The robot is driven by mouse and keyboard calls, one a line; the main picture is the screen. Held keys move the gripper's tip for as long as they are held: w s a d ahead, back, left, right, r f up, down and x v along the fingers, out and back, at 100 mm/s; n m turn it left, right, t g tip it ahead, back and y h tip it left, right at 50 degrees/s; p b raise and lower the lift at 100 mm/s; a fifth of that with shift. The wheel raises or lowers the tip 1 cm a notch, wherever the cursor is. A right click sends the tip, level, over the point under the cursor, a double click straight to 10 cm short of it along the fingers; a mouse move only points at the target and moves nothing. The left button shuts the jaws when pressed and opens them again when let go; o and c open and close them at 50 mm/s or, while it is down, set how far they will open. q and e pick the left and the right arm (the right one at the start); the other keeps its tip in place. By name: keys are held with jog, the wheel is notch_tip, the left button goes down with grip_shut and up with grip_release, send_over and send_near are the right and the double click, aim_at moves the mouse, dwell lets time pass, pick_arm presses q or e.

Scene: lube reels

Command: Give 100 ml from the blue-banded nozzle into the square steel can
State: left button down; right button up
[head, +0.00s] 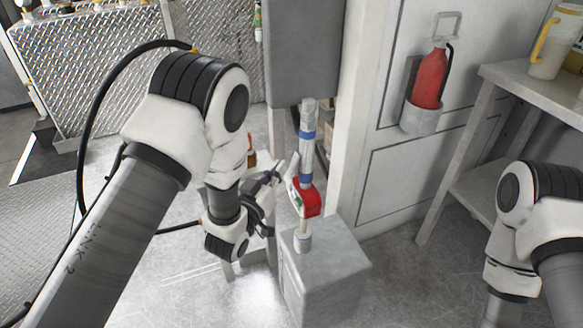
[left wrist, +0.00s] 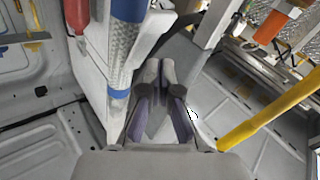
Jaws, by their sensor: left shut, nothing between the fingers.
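The blue-banded nozzle (head: 308,150) stands upright in the head view, with a braided upper part, blue bands and a red part (head: 313,201) lower down. Its thin lower end meets the round neck of the square steel can (head: 335,275); how deep it goes in I cannot tell. My left gripper (head: 281,174) is just left of the nozzle, beside the red part. In the left wrist view its fingers (left wrist: 161,75) are together and empty, with the blue-banded hose (left wrist: 118,75) just left of them. Whether they touch the nozzle is unclear. My right gripper is out of view.
A grey cabinet (head: 303,45) hangs behind the nozzle. A red fire extinguisher (head: 429,82) is on the pale wall to the right. A table (head: 530,88) with a pitcher (head: 553,45) stands at far right. Diamond-plate panels (head: 95,65) stand at back left.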

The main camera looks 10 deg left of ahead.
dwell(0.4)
pick_arm(q)
jog(key=shift+w+d+f, duration=0.15)
jog(key=shift+w+d, duration=0.1)
jog(key=shift+d, duration=0.1)
jog(key=shift+w+d+f, duration=0.2)
jog(key=shift+w+d, duration=0.1)
jog(key=shift+d, duration=0.1)
dwell(0.9)
jog(key=shift+s+a+r, duration=0.35)
jog(key=shift+s+a, duration=0.2)
jog(key=shift+a, duration=0.25)
jog(key=s+a, duration=0.1)
jog(key=a+r, duration=0.1)
jog(key=s+a+p, duration=0.1)
jog(key=a, duration=0.1)
jog(key=shift+s+r, duration=0.35)
dwell(0.3)
